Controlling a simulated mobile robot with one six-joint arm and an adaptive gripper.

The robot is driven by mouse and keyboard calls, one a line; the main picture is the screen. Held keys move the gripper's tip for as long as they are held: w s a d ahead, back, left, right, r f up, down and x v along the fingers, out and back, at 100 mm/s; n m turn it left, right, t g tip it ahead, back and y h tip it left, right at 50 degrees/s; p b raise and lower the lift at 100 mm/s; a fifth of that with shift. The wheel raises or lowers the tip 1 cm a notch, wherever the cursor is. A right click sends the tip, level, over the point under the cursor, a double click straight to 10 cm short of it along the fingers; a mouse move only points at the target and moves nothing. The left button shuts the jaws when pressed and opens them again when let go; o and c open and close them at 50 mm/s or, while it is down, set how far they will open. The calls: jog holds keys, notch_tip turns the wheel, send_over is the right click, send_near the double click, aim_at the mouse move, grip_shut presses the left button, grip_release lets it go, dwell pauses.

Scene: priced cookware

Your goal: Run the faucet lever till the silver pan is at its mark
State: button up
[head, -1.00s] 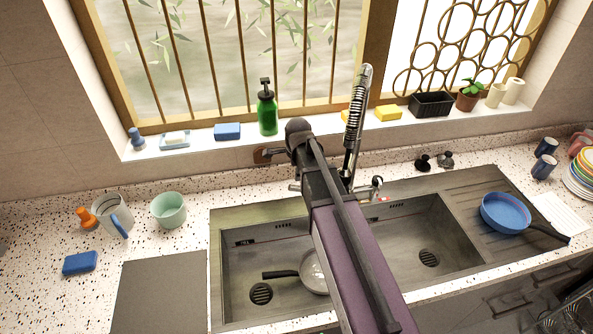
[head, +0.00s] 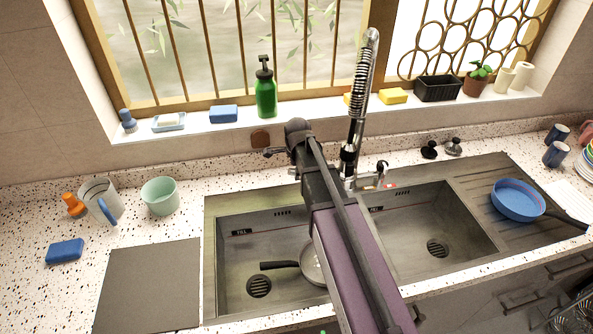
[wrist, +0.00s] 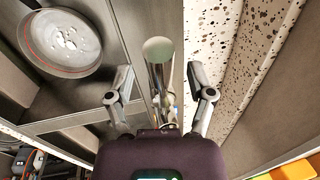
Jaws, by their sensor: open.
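The silver pan (head: 313,268) sits in the left sink basin with its black handle pointing left, partly hidden by my arm. In the wrist view, the pan (wrist: 62,42) shows at upper left with a thin red line round its inner wall and pale bright patches inside. The faucet (head: 358,110) rises behind the sink, and a small lever (head: 381,172) appears at its right. My gripper (wrist: 162,92) is open and empty, its fingers either side of a shiny metal cylinder (wrist: 159,60) in the picture; contact cannot be told. My arm hides the gripper in the head view.
A blue pan (head: 518,200) rests on the drainboard at right. The right basin (head: 420,225) looks empty. A mug (head: 101,201), mint cup (head: 160,196) and blue sponge (head: 65,252) stand at left. A green bottle (head: 265,92) stands on the sill.

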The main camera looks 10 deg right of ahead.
jog(key=shift+w+f+b, duration=0.2)
jog(key=shift+f+b, duration=0.4)
jog(key=shift+f, duration=0.3)
grip_shut()
